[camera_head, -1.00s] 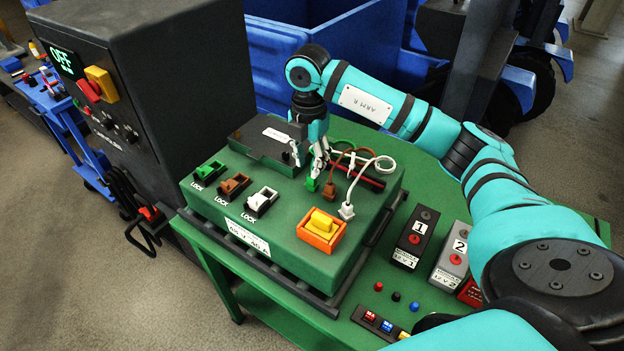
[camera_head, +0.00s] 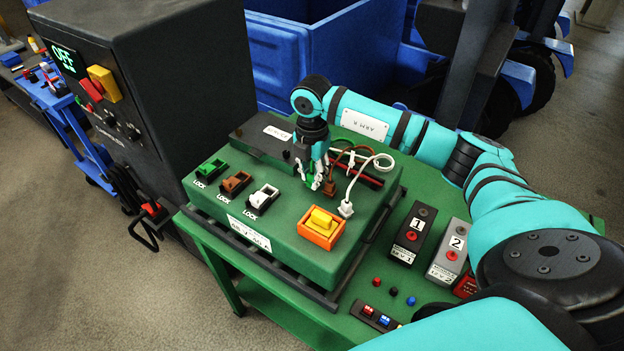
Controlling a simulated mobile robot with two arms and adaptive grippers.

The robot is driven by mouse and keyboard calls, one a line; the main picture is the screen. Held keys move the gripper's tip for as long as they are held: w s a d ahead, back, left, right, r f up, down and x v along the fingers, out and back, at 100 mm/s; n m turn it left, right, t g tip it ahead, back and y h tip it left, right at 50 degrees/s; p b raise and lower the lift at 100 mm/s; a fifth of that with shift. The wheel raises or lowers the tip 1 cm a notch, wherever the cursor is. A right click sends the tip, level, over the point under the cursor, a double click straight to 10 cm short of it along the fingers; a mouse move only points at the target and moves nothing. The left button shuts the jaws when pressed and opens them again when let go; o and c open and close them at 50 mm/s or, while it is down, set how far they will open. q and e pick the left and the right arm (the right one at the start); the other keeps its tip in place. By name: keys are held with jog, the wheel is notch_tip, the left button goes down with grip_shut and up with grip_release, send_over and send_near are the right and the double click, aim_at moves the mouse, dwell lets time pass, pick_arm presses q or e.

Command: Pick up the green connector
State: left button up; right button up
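The green connector (camera_head: 309,179) is on top of the green box (camera_head: 290,233), left of the brown connector (camera_head: 329,188) and the white connector (camera_head: 346,208). My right gripper (camera_head: 316,184) points down with its fingers around the green connector and hides most of it. I cannot tell whether the fingers are closed on it. My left gripper is not in view.
Green, brown and white sockets (camera_head: 263,199) marked LOCK line the box's left side. An orange and yellow switch (camera_head: 321,227) sits in front of the connectors. A dark cabinet (camera_head: 165,90) stands at left. Modules 1 (camera_head: 414,233) and 2 (camera_head: 448,252) stand at right.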

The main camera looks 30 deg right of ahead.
aim_at(312, 173)
jog(key=shift+r, duration=0.15)
jog(key=shift+r, duration=0.3)
notch_tip(312, 173, up, 9)
jog(key=shift+r+b, duration=0.1)
jog(key=shift+b, duration=1.15)
jog(key=shift+f, duration=0.45)
